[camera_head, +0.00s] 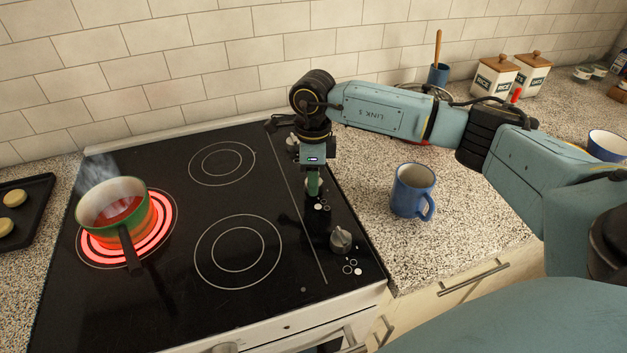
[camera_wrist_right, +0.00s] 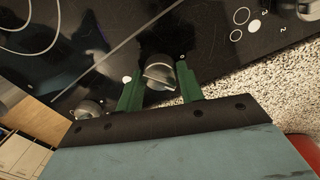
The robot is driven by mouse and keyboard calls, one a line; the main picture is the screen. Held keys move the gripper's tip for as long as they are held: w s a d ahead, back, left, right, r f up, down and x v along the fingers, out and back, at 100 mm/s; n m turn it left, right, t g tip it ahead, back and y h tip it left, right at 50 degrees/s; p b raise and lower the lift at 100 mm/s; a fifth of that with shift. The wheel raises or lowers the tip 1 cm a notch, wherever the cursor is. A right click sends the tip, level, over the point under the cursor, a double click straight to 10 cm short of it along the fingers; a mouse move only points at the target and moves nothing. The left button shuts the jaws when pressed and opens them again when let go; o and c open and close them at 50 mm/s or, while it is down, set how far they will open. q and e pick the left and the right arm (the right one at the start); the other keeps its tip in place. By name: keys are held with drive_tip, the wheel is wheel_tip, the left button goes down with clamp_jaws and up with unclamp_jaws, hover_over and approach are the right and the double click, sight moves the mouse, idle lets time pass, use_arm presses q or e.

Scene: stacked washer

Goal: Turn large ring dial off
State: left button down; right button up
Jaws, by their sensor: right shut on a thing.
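The large ring (camera_head: 165,222) at the left of the black cooktop glows red, with a steaming green pot (camera_head: 113,207) on it. My right gripper (camera_head: 314,192) points down at the dial strip on the cooktop's right side. In the right wrist view its green fingers (camera_wrist_right: 160,72) are on either side of a silver dial (camera_wrist_right: 160,76), shut on it. The gripper hides this dial in the head view. A nearer dial (camera_head: 341,238) stands free, and another dial (camera_head: 292,139) shows partly behind the gripper. My left gripper is not in view.
A blue mug (camera_head: 408,190) stands on the speckled counter right of the cooktop, below my right arm. A dark baking tray (camera_head: 26,211) lies at the left.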

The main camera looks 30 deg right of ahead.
drive_tip(key=n+b, duration=0.1)
drive_tip(key=n, duration=0.2)
drive_tip(key=shift+w+n+b, duration=0.1)
drive_tip(key=shift+n+b, duration=0.2)
drive_tip(key=shift+n, duration=0.1)
drive_tip(key=n+b, duration=0.1)
drive_tip(key=n, duration=0.2)
drive_tip(key=shift+n, duration=0.3)
drive_tip(key=shift+n+h+b, duration=0.3)
drive_tip(key=shift+n+b, duration=0.3)
drive_tip(key=shift+n, duration=0.4)
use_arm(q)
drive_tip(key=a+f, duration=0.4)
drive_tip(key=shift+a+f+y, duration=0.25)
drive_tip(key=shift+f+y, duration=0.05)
use_arm(e)
drive_tip(key=shift+a+r+n, duration=0.1)
drive_tip(key=shift+n, duration=0.7)
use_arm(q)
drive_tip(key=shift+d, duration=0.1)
use_arm(e)
drive_tip(key=o, duration=1)
drive_tip(key=shift+c, duration=0.2)
